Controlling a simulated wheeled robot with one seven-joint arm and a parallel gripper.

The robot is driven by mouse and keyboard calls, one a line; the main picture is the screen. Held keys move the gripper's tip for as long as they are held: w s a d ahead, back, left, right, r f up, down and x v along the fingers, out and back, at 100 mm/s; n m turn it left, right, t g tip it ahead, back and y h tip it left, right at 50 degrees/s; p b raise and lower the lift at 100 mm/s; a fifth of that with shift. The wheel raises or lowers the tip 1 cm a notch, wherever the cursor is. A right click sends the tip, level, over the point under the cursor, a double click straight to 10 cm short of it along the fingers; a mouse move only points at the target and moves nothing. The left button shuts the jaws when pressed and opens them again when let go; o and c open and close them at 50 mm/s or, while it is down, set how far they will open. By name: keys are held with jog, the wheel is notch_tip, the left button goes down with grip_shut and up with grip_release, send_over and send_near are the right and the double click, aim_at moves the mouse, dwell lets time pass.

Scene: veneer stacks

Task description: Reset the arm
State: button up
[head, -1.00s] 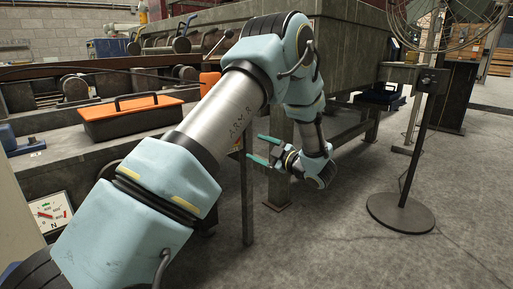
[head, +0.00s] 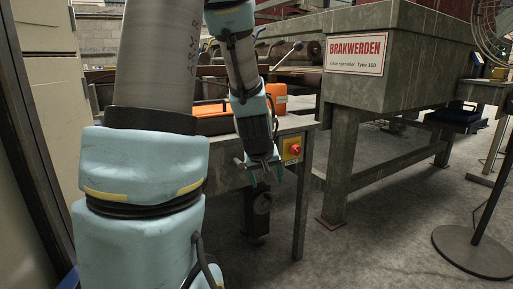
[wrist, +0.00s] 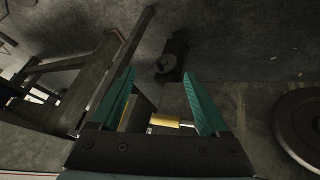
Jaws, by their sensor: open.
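My gripper (head: 259,175) hangs from my arm with its fingers pointing down, in front of the workbench edge in the head view. In the wrist view my gripper (wrist: 158,95) shows two teal fingers spread apart with nothing between them. A small yellow cylinder and a dark box edge show low between the finger bases; I cannot tell what they belong to. My upper arm covers much of the left half of the head view.
A red and yellow switch (head: 293,149) is on the workbench close right of my gripper. An orange toolbox (head: 212,120) lies partly hidden behind my arm. The glue spreader (head: 395,60) stands to the right. A round stand base (head: 474,252) is on the floor, with open floor before it.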

jog(key=s+a+f+m+g+y, duration=0.15)
jog(key=s+a+g, duration=0.25)
jog(key=s+a, duration=0.75)
notch_tip(320, 180, up, 34)
jog(key=s+d+p, duration=0.2)
jog(key=p, duration=3.1)
jog(key=shift+s+m+g, duration=0.25)
jog(key=shift+m+g, duration=0.05)
jog(key=shift+m, duration=0.15)
jog(key=shift+f, duration=0.1)
